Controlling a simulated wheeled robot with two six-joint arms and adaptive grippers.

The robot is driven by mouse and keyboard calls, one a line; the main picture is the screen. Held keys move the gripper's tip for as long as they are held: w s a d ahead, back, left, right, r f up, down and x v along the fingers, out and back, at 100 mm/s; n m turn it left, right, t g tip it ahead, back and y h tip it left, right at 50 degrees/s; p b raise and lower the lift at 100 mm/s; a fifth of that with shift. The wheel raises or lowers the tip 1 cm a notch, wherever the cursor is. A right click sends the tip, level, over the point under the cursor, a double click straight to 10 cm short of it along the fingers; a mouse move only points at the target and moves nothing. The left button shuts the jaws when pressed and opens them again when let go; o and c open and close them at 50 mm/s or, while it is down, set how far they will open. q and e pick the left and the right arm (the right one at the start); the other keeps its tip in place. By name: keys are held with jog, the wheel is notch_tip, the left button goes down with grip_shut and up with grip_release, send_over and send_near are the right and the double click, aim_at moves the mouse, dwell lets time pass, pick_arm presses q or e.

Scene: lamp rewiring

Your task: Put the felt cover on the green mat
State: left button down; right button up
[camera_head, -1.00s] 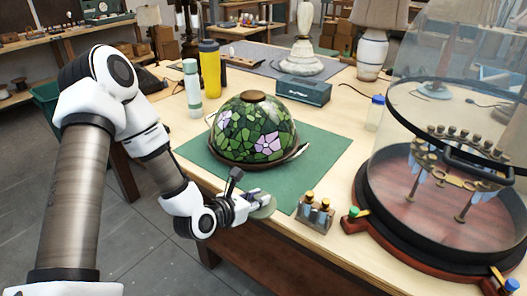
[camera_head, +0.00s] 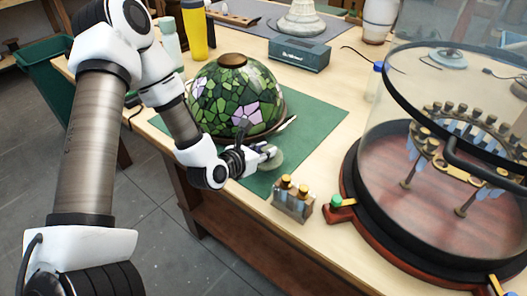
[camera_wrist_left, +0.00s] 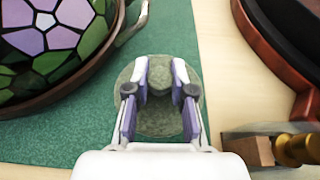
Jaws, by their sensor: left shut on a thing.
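The felt cover (camera_head: 274,163) is a flat grey-green disc, held by my left gripper (camera_head: 266,153) over the near part of the green mat (camera_head: 318,118). In the left wrist view the left gripper (camera_wrist_left: 160,78) has its two fingers closed on the felt cover (camera_wrist_left: 158,121), which sticks out around them. The mat (camera_wrist_left: 60,135) shows below and left of the disc. I cannot tell whether the disc touches the mat. My right gripper is not in view.
A stained-glass lampshade (camera_head: 238,95) stands on the mat, just behind the gripper. A small block with brass-topped parts (camera_head: 293,198) stands right of the mat's near corner. A large glass dome on a round base (camera_head: 432,190) fills the right side.

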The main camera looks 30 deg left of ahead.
pick_arm(q)
jog(key=f, duration=0.4)
jog(key=shift+w+d, duration=0.1)
jog(key=shift+w, duration=0.1)
jog(key=shift+s+r, duration=0.1)
jog(key=shift+f+b, duration=0.2)
jog(key=shift+b, duration=0.1)
jog(key=c, duration=1)
grip_release()
jog(key=shift+r, duration=0.1)
